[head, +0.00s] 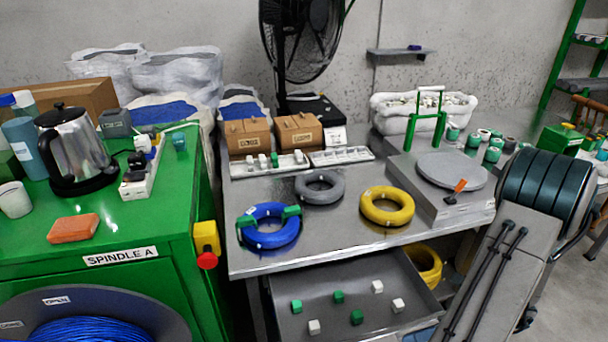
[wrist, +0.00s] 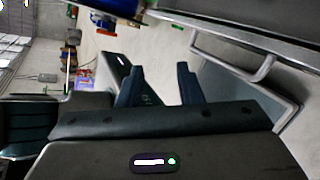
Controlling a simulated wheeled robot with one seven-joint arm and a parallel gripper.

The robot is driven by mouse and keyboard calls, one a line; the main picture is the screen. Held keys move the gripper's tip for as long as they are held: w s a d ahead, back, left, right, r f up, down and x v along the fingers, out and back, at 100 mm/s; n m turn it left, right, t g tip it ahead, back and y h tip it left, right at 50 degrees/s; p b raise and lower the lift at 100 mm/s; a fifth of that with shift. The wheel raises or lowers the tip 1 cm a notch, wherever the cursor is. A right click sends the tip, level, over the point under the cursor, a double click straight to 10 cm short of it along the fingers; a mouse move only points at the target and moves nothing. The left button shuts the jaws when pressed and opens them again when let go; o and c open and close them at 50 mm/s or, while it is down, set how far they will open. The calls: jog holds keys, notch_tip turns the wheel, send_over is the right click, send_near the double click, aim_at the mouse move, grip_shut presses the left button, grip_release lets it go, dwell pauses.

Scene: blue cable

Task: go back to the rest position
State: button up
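My gripper (wrist: 159,80) shows in the wrist view with its two dark fingers spread apart. Nothing is held between them; pale floor and part of a grey surface show in the gap. The gripper's fingers do not show in the head view, where folded grey and dark green links of my arm fill the right side. A coil of blue cable (head: 268,238) with green clips lies on the steel table (head: 330,222), far from my arm links.
A grey coil (head: 320,197) and a yellow coil (head: 387,214) lie on the table beside a scale (head: 440,203). An open drawer (head: 375,330) below holds several small cubes. A green cabinet (head: 120,225) stands left. A metal handle (wrist: 250,65) is near the gripper in the wrist view.

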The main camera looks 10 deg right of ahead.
jog(key=w+a+r+n+h+p, duration=0.1)
jog(key=a+r+n+h, duration=0.3)
jog(key=r+n, duration=0.4)
jog(key=w+a+r+n+h+p, duration=0.1)
jog(key=a+r+n+h+p, duration=0.3)
jog(key=n, duration=0.9)
jog(key=w+a+r+n+h+p, duration=0.1)
jog(key=a+r+n+h, duration=0.3)
jog(key=a+r+n, duration=0.5)
notch_tip(320, 180, up, 5)
jog(key=shift+n+h+p, duration=0.3)
jog(key=shift+n+p, duration=0.45)
jog(key=shift+n, duration=0.25)
jog(key=shift+o, duration=0.4)
